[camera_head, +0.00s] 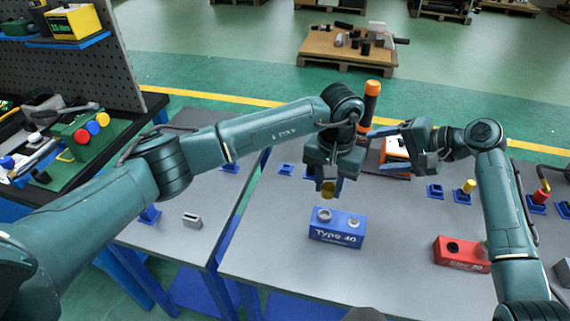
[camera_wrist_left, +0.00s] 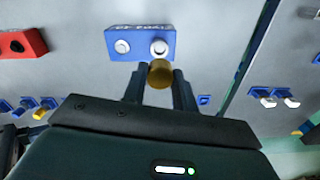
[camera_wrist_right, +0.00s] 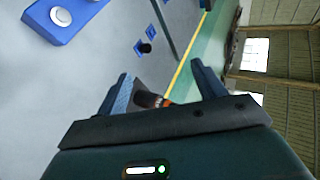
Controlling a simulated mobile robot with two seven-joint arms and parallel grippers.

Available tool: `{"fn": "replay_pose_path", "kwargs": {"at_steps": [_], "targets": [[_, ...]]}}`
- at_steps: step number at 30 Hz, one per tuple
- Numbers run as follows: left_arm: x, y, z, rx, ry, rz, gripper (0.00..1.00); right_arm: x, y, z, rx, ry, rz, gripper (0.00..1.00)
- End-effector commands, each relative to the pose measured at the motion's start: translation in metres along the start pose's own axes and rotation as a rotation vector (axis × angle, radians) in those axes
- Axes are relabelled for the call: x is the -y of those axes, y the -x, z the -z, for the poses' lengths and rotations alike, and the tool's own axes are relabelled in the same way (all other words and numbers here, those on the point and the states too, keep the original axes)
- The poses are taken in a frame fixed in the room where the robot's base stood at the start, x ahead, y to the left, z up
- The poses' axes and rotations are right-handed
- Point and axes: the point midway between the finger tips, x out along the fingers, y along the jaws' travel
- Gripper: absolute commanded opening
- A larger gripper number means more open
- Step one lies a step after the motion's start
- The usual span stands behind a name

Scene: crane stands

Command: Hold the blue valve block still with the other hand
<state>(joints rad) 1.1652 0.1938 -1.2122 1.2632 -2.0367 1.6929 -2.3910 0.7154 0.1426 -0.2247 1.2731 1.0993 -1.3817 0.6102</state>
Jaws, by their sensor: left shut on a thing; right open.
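The blue valve block (camera_head: 337,229), lettered "Type 40", lies on the grey table with two round grey-white fittings on top. It also shows in the left wrist view (camera_wrist_left: 139,43) and at the top left of the right wrist view (camera_wrist_right: 66,18). My left gripper (camera_head: 328,186) is shut on a brass-coloured round part (camera_wrist_left: 160,73), held above and just behind the block near one fitting. My right gripper (camera_wrist_right: 163,85) is open and empty. It is behind and to the right of the block, apart from it, with its fingers pointing left in the head view.
A red block (camera_head: 461,254) lies to the right. An orange-and-white device (camera_head: 395,150) and an upright orange-topped tool (camera_head: 371,98) stand behind my grippers. Small blue holders (camera_head: 435,191) line the back. A small grey part (camera_head: 192,220) lies on the left table. Table around the blue block is clear.

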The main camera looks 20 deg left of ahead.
Motion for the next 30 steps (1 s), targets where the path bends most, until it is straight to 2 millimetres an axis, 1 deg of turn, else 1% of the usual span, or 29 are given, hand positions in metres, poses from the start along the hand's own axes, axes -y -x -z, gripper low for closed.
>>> {"fn": "replay_pose_path", "kwargs": {"at_steps": [1,2,3,5,6,9,12,15,18,23,26,30], "targets": [[0.000,0.000,0.000,0.000,0.000,0.000,0.02,-0.017,-0.002,-0.004,0.030,-0.118,-0.016,0.69],[0.000,0.000,0.000,0.000,0.000,0.000,0.02,-0.025,-0.003,-0.006,0.046,-0.190,-0.024,0.69],[0.000,0.000,0.000,0.000,0.000,0.000,0.02,-0.039,-0.004,-0.009,0.065,-0.296,-0.039,0.69],[0.000,0.000,0.000,0.000,0.000,0.000,0.02,-0.060,-0.004,-0.014,0.092,-0.461,-0.062,0.69],[0.000,0.000,0.000,0.000,0.000,0.000,0.02,-0.075,-0.005,-0.019,0.110,-0.578,-0.080,0.69],[0.000,0.000,0.000,0.000,0.000,0.000,0.02,-0.109,-0.006,-0.030,0.149,-0.850,-0.126,0.69],[0.000,0.000,0.000,0.000,0.000,0.000,0.02,-0.135,-0.005,-0.040,0.175,-1.074,-0.169,0.69],[0.000,0.000,0.000,0.000,0.000,0.000,0.02,-0.153,-0.004,-0.049,0.193,-1.234,-0.202,0.69],[0.000,0.000,0.000,0.000,0.000,0.000,0.02,-0.163,-0.003,-0.053,0.202,-1.329,-0.222,0.69],[0.000,0.000,0.000,0.000,0.000,0.000,0.02,-0.168,-0.008,-0.058,0.208,-1.377,-0.234,0.69],[0.000,0.000,0.000,0.000,0.000,0.000,0.02,-0.168,-0.018,-0.061,0.210,-1.376,-0.234,0.69],[0.000,0.000,0.000,0.000,0.000,0.000,0.02,-0.168,-0.037,-0.066,0.209,-1.375,-0.235,0.69]]}}
